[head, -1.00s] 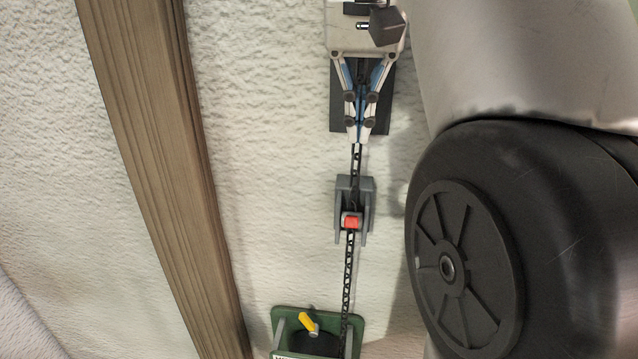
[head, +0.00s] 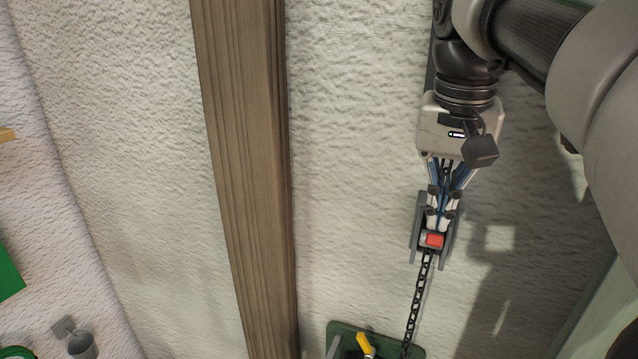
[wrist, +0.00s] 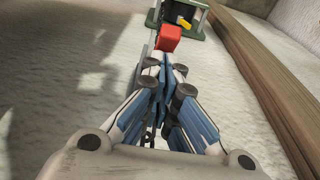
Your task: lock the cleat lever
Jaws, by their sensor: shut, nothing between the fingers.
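The cleat (head: 415,238) is a grey bracket with upright side plates on the pale rough surface. Its lever has a red tip (head: 434,241), which also shows as a red block in the wrist view (wrist: 168,38). My gripper (head: 438,222) is shut and empty. Its fingertips lie over the cleat, right behind the red tip; I cannot tell whether they touch it. In the wrist view, the closed fingers (wrist: 163,75) hide most of the cleat. A dark chain (head: 415,300) runs from the cleat toward the bottom of the head view.
A green-framed device (head: 345,328) with a yellow handle (head: 364,343) stands at the chain's lower end. A long wooden beam (head: 245,170) runs left of the cleat, with bare surface between them. Green and grey items (head: 80,345) sit at the far left.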

